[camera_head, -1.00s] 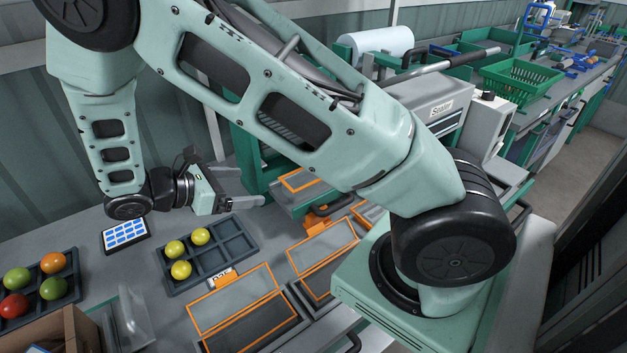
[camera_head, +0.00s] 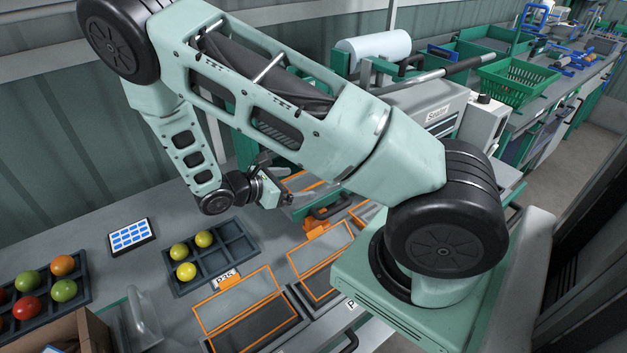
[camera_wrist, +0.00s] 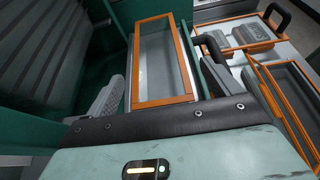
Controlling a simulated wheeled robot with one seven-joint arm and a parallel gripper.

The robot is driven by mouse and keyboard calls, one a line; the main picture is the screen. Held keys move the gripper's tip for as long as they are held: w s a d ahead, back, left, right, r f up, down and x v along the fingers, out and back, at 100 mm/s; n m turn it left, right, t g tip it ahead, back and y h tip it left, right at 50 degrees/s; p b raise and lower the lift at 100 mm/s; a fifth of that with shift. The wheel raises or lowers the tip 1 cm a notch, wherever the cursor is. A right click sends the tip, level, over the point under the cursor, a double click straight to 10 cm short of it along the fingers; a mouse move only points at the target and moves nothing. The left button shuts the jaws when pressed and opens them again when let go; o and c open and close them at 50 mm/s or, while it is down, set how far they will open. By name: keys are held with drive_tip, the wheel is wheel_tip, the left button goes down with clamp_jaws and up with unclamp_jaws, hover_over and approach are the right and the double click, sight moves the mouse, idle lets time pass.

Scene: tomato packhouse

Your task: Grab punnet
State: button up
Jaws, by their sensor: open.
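My gripper (camera_head: 287,196) is in front of the Sealer machine (camera_head: 432,112). In the wrist view, its two grey fingers (camera_wrist: 160,90) are spread apart with nothing gripped between them. Beyond them lies a long orange-rimmed grey tray or lid (camera_wrist: 137,62) in a green surround. It looks like a clear or grey panel, and I cannot tell whether it is a punnet or holds one. In the head view, my gripper and arm partly hide this orange-rimmed piece (camera_head: 312,186). No other punnet can be made out for certain.
Orange-framed bins (camera_head: 268,270) stand on the grey bench. A dark divided tray (camera_head: 210,283) holds three yellow tomatoes. Another tray (camera_head: 84,283) holds red, orange and green tomatoes. A blue-keyed panel (camera_head: 150,240) lies on the bench. A black handle (camera_wrist: 215,62) rises close by the right finger.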

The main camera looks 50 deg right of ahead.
sight(303, 180)
drive_tip(key=x, duration=0.2)
drive_tip(key=shift+d+r+p, duration=0.15)
drive_tip(key=shift+d+p, duration=0.25)
drive_tip(key=shift+s+d+f, duration=0.1)
drive_tip(key=shift+d+f, duration=0.2)
drive_tip(key=shift+d, duration=0.1)
drive_tip(key=c, duration=1)
drive_tip(key=shift+c, duration=0.2)
drive_tip(key=shift+r, duration=0.15)
